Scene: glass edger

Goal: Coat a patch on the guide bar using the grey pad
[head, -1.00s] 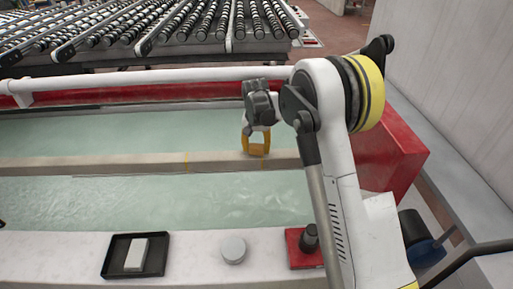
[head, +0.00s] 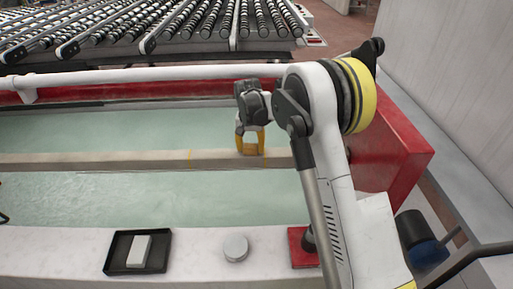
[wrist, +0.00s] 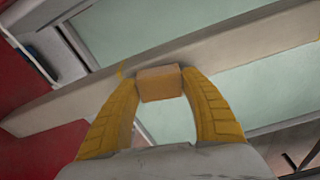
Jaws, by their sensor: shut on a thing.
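The guide bar (head: 90,162) is a long beige bar running across the head view; it crosses the wrist view (wrist: 235,47) at a slant. My gripper (head: 250,150) has yellow fingers and is over the bar. In the wrist view my gripper (wrist: 159,88) is shut on a small tan-orange block (wrist: 160,83), which does not look grey here. The block overlaps the bar; I cannot tell whether they touch.
On the near white ledge (head: 60,250) are a black tray (head: 112,250) with a pale block (head: 139,251) in it, a light grey round disc (head: 236,248), and a red base (head: 299,250) partly behind my arm. Pale green surfaces lie both sides of the bar. A red housing (head: 400,155) stands right.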

